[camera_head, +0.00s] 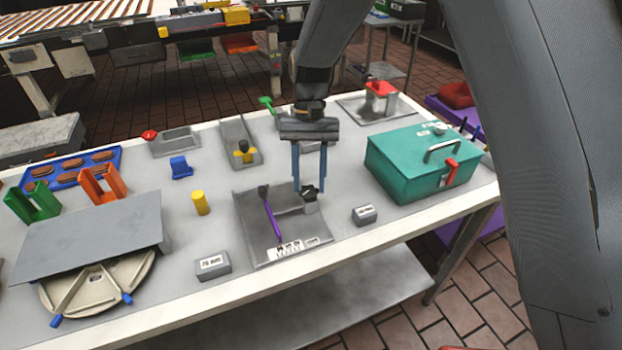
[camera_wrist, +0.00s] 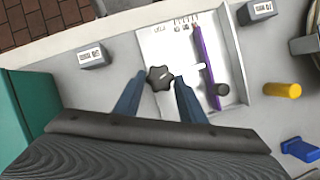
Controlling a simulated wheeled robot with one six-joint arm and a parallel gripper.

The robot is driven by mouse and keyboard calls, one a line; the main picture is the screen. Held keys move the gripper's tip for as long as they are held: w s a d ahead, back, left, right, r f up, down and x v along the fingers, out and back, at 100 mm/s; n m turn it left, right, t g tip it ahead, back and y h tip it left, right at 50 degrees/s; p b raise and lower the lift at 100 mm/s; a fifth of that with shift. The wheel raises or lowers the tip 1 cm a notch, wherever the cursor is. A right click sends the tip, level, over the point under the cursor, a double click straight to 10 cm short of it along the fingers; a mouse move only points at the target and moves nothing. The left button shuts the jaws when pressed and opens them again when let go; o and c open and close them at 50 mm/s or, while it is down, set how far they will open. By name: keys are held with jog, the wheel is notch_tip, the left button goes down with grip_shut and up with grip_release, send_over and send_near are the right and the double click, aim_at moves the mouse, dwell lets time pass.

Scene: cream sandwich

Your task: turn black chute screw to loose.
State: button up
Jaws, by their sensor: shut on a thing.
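The black chute screw (camera_head: 308,193) is a dark lobed knob on a small grey block at the right side of a grey chute tray (camera_head: 245,222). In the wrist view the black chute screw (camera_wrist: 159,77) shows from above between the fingertips. My gripper (camera_head: 309,187) points straight down with its blue fingers on either side of the knob, shut on it. The fingers also show in the wrist view (camera_wrist: 159,80). A purple bar (camera_head: 271,216) with a dark end lies across the tray to the left of the knob. A label strip with markings is at the tray's front edge.
A teal box (camera_head: 420,162) with a handle and red latch stands close on the right. Small grey labelled blocks (camera_head: 364,214) (camera_head: 213,265) sit on both sides of the tray. A yellow cylinder (camera_head: 199,203) stands left. The table's front edge is near.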

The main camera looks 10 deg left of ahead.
jog(key=n, duration=0.2)
jog(key=n+h, duration=0.1)
jog(key=n, duration=0.1)
jog(key=n+t+h, duration=0.1)
jog(key=n, duration=0.1)
jog(key=shift+a+n, duration=0.3)
jog(key=shift+a, duration=0.05)
dwell(0.5)
jog(key=o, duration=1)
jog(key=shift+o, duration=0.2)
jog(key=shift+s, duration=0.1)
jog(key=b+v, duration=0.2)
jog(key=v, duration=0.6)
